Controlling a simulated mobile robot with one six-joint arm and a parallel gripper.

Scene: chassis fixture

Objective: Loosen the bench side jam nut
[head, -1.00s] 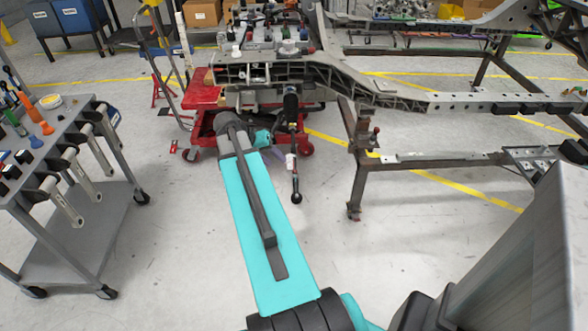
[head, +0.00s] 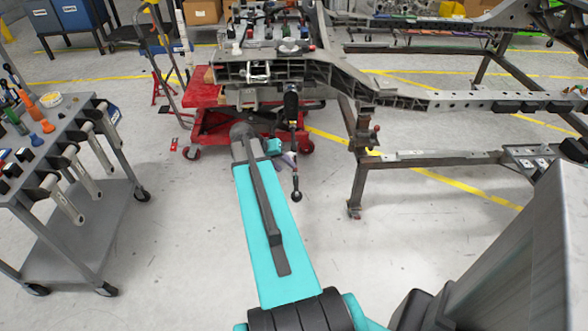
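My teal arm reaches forward to the near side of the chassis fixture. My gripper (head: 288,158) is small and partly hidden at the arm's far end, beside the shaft of a long upright tool. The tool has a black grip (head: 291,105) at the top, just below the frame end, and a dark round end (head: 296,196) at the bottom. I cannot tell whether the fingers are closed on the shaft. The frame's end casting (head: 322,76) is just above. The jam nut is too small or hidden to make out.
A red lift cart (head: 203,97) stands under the frame end. A grey tool cart (head: 88,213) with hanging wrenches is at the left. A frame leg (head: 357,180) stands right of the tool. The floor between cart and arm is clear.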

